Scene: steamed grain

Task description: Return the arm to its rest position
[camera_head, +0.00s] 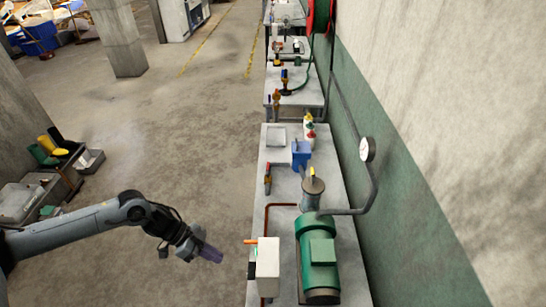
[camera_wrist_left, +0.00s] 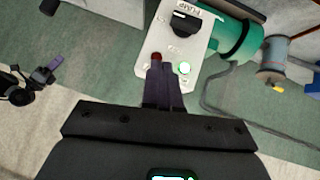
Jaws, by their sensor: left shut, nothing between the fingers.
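My left arm comes in from the left in the head view. Its gripper (camera_head: 208,252) hangs over the open floor, left of the bench and apart from it. Its dark fingers (camera_wrist_left: 163,78) are shut with nothing between them. In the wrist view they stand in front of the white control box (camera_wrist_left: 178,45), which has a black knob, a red button and a lit green button. The box also shows in the head view (camera_head: 267,268) at the bench's near end. What looks like my right gripper (camera_wrist_left: 45,77) shows small at the left of the wrist view; its jaw state is unclear.
A green pump motor (camera_head: 318,255) stands on the bench (camera_head: 280,165) right of the box. A gauge (camera_head: 367,148) on a pipe is by the wall. Boots (camera_head: 52,148) and bins lie at the left. The floor (camera_head: 170,130) between is clear.

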